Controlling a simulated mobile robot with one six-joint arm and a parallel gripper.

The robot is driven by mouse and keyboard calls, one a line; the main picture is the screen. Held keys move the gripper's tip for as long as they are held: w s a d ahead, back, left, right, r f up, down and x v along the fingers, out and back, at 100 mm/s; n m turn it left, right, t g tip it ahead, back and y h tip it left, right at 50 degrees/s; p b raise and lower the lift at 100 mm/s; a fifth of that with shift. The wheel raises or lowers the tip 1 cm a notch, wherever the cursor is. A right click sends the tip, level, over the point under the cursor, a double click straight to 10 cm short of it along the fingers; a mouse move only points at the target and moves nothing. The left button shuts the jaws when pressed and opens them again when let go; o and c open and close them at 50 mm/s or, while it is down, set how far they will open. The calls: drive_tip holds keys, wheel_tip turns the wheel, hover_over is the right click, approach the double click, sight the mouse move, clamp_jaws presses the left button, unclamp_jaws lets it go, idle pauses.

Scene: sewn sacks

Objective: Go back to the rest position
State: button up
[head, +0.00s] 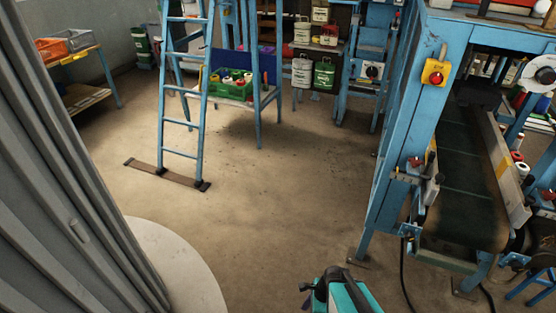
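A teal and black part of my arm shows at the bottom edge, right of the middle, in the head view. It is cut off by the frame, and my gripper's fingers cannot be made out. Nothing held is visible. No sack is near this part of my arm; the floor (260,225) around it is bare.
A blue machine with a dark conveyor belt (462,185) stands at right, with a yellow-and-red switch box (435,72). A blue ladder (181,125) stands left of centre. Behind it is a table with a green crate (226,91). A grey ribbed surface (60,190) fills the left. The middle floor is free.

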drive_tip(key=s+d+n+g+h, duration=0.2)
drive_tip(key=s+n, duration=0.4)
drive_tip(key=n, duration=0.4)
drive_tip(key=s+d+n+g+h, duration=0.1)
drive_tip(key=s+d+n, duration=0.3)
drive_tip(key=n, duration=0.5)
drive_tip(key=shift+s+d+f+n+g+h, duration=0.2)
drive_tip(key=shift+s+d+n+g+h, duration=0.2)
drive_tip(key=shift+s+g, duration=0.5)
drive_tip(key=shift+s, duration=0.2)
drive_tip(key=shift+c, duration=0.4)
drive_tip(key=c, duration=0.5)
